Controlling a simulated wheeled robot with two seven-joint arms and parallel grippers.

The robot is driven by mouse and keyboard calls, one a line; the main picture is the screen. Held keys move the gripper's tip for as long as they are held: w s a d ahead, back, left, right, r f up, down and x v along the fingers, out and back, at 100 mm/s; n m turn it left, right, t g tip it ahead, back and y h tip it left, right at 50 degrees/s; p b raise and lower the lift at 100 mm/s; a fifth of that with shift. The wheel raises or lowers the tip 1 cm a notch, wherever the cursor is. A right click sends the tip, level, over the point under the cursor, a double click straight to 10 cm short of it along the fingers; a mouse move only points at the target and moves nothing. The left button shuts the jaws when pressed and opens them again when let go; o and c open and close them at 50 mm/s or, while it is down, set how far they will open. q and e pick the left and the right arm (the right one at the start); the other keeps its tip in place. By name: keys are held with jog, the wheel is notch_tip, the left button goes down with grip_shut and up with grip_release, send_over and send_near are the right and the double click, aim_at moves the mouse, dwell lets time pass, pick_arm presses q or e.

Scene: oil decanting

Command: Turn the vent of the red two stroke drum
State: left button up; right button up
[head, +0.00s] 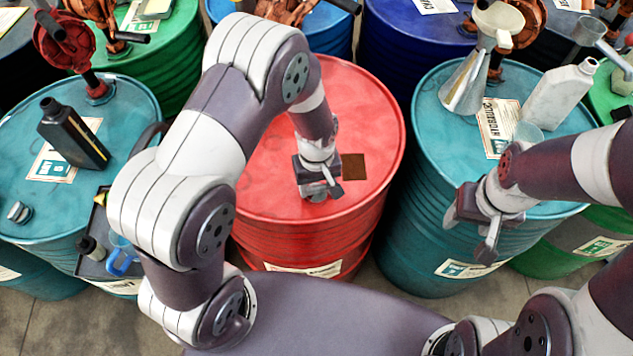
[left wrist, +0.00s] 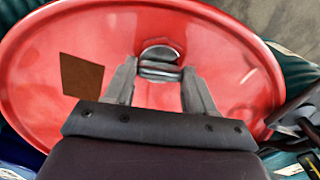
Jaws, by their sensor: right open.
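The red drum (head: 365,110) stands in the middle of the head view, with a small brown patch (head: 353,167) on its lid. Its lid (left wrist: 70,130) also fills most of the left wrist view. A silvery round vent cap (left wrist: 160,56) stands up from the lid there. My left gripper (head: 320,192) is low over the front of the lid. In the left wrist view its two fingers (left wrist: 160,72) stand apart on either side of the cap, seemingly with narrow gaps. The head view hides the cap behind the gripper. My right gripper (head: 471,230) is open and empty at the front of a teal drum.
The teal drum (head: 430,125) on the right carries a funnel (head: 468,85) and a white jug (head: 560,95). The teal drum (head: 30,135) on the left carries a black bottle (head: 72,133) and a red pump (head: 70,45). Blue and green drums stand behind.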

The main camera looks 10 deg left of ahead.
pick_arm(q)
jog(key=shift+c, duration=0.9)
jog(key=shift+m, duration=0.3)
jog(key=m+p, duration=0.1)
jog(key=m, duration=0.2)
jog(key=shift+r+m, duration=0.1)
jog(key=shift+m, duration=0.3)
jog(key=m, duration=0.4)
jog(key=shift+p, duration=0.3)
jog(key=m, duration=0.4)
jog(key=shift+m, duration=0.4)
jog(key=shift+w+m+p, duration=0.1)
jog(key=shift+m+p, duration=0.4)
jog(key=shift+m, duration=1.8)
